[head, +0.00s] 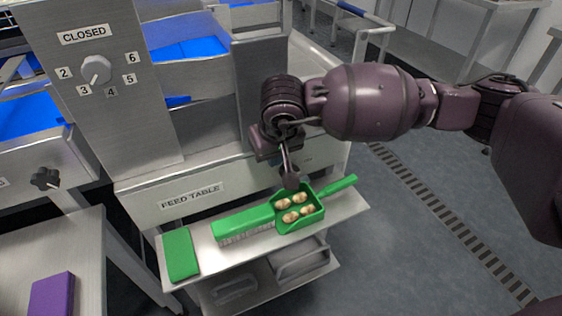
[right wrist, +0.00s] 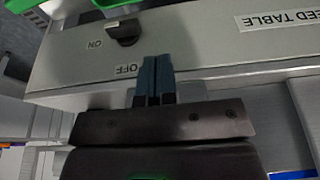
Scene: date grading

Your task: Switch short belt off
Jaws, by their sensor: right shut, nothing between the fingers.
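The black switch knob (right wrist: 124,32) shows in the right wrist view on the metal front of the feed table. An ON label (right wrist: 95,43) is beside it and an OFF label (right wrist: 125,69) below it, both upside down in that picture. I cannot tell for sure which label the knob points to. My right gripper (right wrist: 157,62) is shut and empty, its fingertips by the OFF label and apart from the knob in the picture. In the head view my right gripper (head: 289,181) is in front of the feed table panel (head: 140,207) and hides the knob. My left gripper is not in view.
Below the panel, a shelf (head: 205,262) holds a green scoop (head: 318,220) with several dates, a green brush (head: 240,222) and a green pad (head: 180,254). A dial (head: 96,69) marked CLOSED is at upper left. A purple block (head: 52,294) lies at lower left. Floor at right is clear.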

